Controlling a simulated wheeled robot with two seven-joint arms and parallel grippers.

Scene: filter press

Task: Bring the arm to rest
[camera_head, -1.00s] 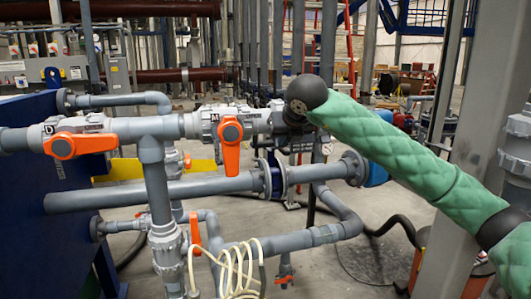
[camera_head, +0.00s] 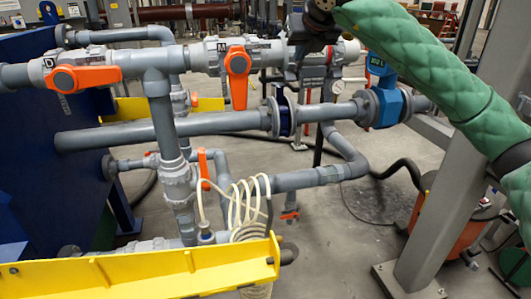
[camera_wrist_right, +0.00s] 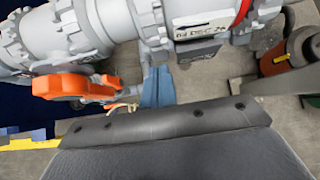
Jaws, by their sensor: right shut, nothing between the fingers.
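My right arm, in a green quilted sleeve, comes in from the right in the head view. Its dark right gripper (camera_head: 318,28) is at the top edge, in front of the upper grey pipe, right of the valve marked M. It is shut and empty; its fingertips are hard to make out against the dark fittings behind. The M valve's orange handle (camera_head: 238,78) points down. The D valve's orange handle (camera_head: 82,78) lies along the pipe. In the right wrist view, an orange handle (camera_wrist_right: 75,85) is at the left, beyond a dark plate with screws.
A yellow beam (camera_head: 150,275) crosses the lower left. A coiled cream hose (camera_head: 245,205) hangs among lower pipes. A blue instrument (camera_head: 388,95) sits on the middle pipe. A grey post (camera_head: 435,215) and an orange drum (camera_head: 470,230) stand right. Bare floor shows between.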

